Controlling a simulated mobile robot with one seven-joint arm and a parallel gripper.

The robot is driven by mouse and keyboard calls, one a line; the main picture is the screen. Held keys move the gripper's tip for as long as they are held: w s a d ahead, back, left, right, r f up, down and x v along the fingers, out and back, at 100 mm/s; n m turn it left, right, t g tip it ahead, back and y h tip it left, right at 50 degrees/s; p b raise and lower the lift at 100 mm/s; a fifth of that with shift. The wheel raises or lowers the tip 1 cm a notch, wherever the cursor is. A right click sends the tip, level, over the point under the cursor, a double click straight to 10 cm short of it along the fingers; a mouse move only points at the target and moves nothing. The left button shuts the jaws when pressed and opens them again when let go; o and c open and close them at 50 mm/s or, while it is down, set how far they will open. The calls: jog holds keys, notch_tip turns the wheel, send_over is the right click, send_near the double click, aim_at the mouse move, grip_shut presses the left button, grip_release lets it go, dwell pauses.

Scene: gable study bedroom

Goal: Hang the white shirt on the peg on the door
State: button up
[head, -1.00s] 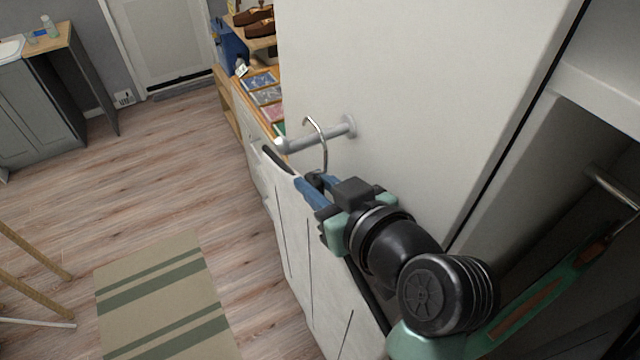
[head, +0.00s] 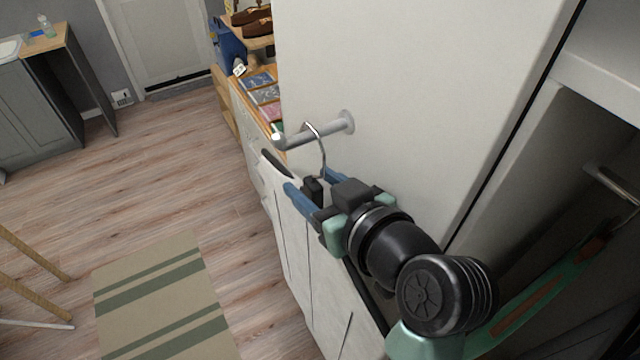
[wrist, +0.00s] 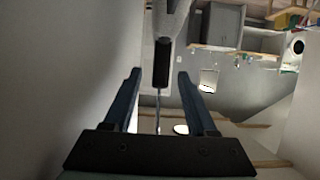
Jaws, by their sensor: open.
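The white shirt (head: 318,290) hangs on a dark hanger (head: 277,165) below the peg, against the white door (head: 420,90). The hanger's metal hook (head: 321,143) curves over the grey peg (head: 318,130) that sticks out from the door. My gripper (head: 309,180) is open, its blue fingers apart on either side of the hanger's dark neck, just below the hook. In the wrist view the open fingers (wrist: 158,95) flank a dark block on the hanger (wrist: 162,65). Whether the hook bears fully on the peg is hard to tell.
A shelf with brown shoes (head: 253,22) and flat packets stands behind the door edge. An open dark wardrobe space with a rail (head: 612,182) is at right. A striped rug (head: 160,295) lies on the wood floor, which is largely clear at left.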

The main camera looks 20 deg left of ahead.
jog(key=b+v, duration=0.3)
jog(key=v, duration=1)
jog(key=shift+b, duration=0.4)
jog(key=shift+f, duration=0.1)
